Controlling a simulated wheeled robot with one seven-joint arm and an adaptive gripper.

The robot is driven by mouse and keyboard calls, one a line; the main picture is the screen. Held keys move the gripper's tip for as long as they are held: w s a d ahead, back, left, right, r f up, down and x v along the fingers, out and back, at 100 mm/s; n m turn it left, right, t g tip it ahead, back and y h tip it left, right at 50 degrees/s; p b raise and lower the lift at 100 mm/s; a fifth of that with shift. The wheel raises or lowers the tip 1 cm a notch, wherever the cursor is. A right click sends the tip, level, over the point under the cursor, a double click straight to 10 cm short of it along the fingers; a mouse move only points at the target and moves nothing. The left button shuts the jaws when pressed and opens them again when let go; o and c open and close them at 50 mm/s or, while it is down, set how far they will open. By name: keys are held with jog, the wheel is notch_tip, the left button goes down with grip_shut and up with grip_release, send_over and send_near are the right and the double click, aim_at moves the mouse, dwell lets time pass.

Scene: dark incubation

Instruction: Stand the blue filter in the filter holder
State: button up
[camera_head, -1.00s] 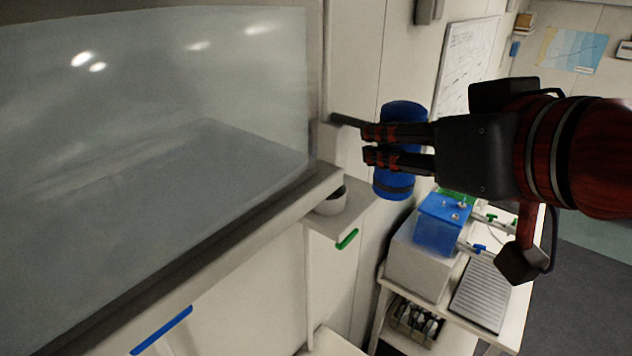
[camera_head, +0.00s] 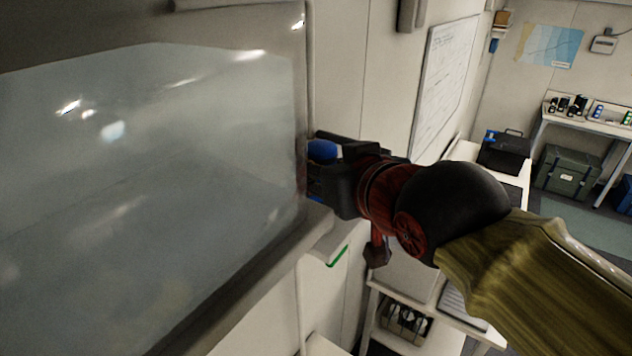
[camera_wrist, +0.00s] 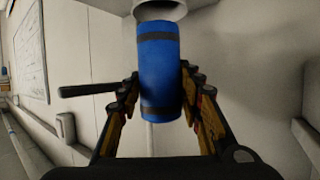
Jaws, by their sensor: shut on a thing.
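The blue filter (camera_wrist: 160,72) is a cylinder with dark bands near its ends. My gripper (camera_wrist: 160,88) is shut on it, one finger on each side. In the head view the filter (camera_head: 322,151) shows only in part, behind my gripper (camera_head: 322,170), beside the right edge of the large glass pane. In the wrist view a pale round cup, seemingly the filter holder (camera_wrist: 160,10), is at the top edge, and the filter's end overlaps its rim. I cannot tell whether the filter is inside or only in front. In the head view my arm hides the holder.
The glass-fronted cabinet (camera_head: 150,180) fills the left, close to my gripper. A small ledge with a green strip (camera_head: 337,256) is below it. A dark bar handle (camera_wrist: 90,90) sticks out left of the filter in the wrist view. A trolley (camera_head: 385,340) stands lower right.

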jog(key=shift+w+a+f, duration=0.3)
jog(key=shift+w+f, duration=0.1)
jog(key=shift+f, duration=0.2)
jog(key=f, duration=0.2)
jog(key=p, duration=0.1)
jog(key=shift+w+a+f, duration=0.25)
jog(key=shift+w+f, duration=0.05)
jog(key=shift+f, duration=0.6)
jog(key=shift+f, duration=0.2)
jog(key=o, duration=1.2)
jog(key=shift+r, duration=0.1)
